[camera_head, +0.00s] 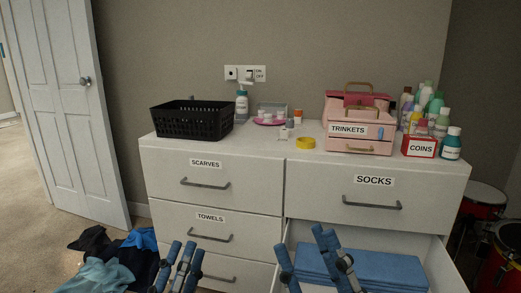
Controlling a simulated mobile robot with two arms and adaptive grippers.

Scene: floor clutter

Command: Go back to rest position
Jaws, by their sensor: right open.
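My left gripper (184,247) is at the bottom of the head view, in front of the lower left drawers of the white dresser (300,170). The bottoms of both grippers are cut off by the frame.
On the dresser top are a black basket (192,121), a yellow roll (305,143), a pink trinkets box (358,145), a red coins box (419,146) and several bottles (452,143). Clothes (105,272) lie on the floor at left, near a white door (65,110). Red drums (500,258) stand at right.

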